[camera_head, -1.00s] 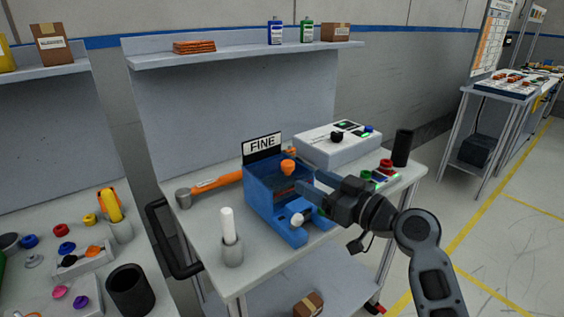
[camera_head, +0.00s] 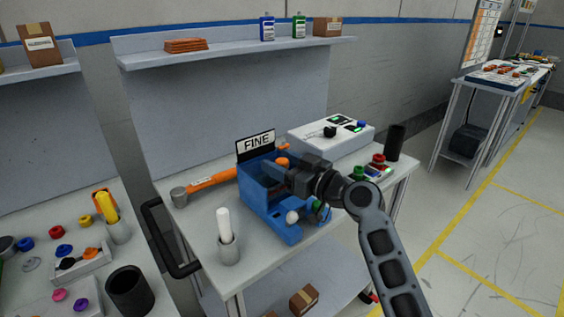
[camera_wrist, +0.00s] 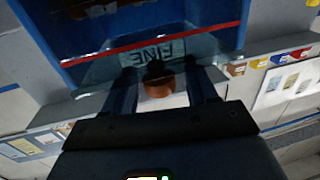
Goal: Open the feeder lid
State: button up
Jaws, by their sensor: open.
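The blue feeder box (camera_head: 262,208) stands on the bench with a "FINE" sign (camera_head: 256,143) at its back. An orange knob (camera_head: 283,162) shows at the lid. In the wrist view the lid looks like a see-through panel (camera_wrist: 110,60) with a red edge strip, and the sign shows behind it. My gripper (camera_head: 274,172) is at the feeder's top, coming from the right, and partly hides the lid. In the wrist view my open fingers (camera_wrist: 160,76) stand on either side of the orange knob (camera_wrist: 159,87), with gaps visible; contact cannot be told.
An orange-handled hammer (camera_head: 210,182) lies left of the feeder. A grey holder with a white stick (camera_head: 227,250) stands in front left. A white control box (camera_head: 330,140), coloured buttons (camera_head: 375,165) and a black cup (camera_head: 395,142) are at the right.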

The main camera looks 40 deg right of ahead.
jog(key=shift+c, duration=0.2)
grip_shut()
jog(key=shift+w+r, duration=0.1)
dwell(0.4)
